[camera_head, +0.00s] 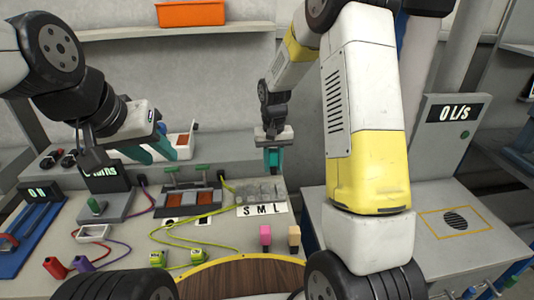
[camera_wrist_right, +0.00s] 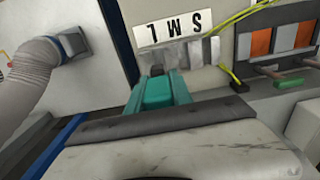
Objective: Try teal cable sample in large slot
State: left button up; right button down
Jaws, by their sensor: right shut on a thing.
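My right gripper (camera_head: 272,160) points down just behind the grey slot block (camera_head: 262,191), near its L end. In the right wrist view its teal fingers (camera_wrist_right: 160,92) are shut on the teal cable sample (camera_wrist_right: 158,91), which is hard to tell from the fingers. A dark tip sticks out beyond them, close to the L end of the slot block (camera_wrist_right: 190,54). The label plate (camera_head: 262,209) reads S, M, L. I cannot tell whether the tip touches the block. My left gripper (camera_head: 163,153) is open and empty above the back left of the bench.
A pink block (camera_head: 265,235) and a tan block (camera_head: 294,236) stand at the bench's front. Yellow cables (camera_head: 178,238) lie across the middle. A panel with orange squares (camera_head: 188,198) is left of the slots.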

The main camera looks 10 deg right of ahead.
jog(key=shift+f, duration=2.7)
jog(key=shift+f, duration=1)
jog(key=c, duration=1.1)
grip_release()
jog(key=shift+o, duration=0.2)
jog(key=shift+r, duration=3.85)
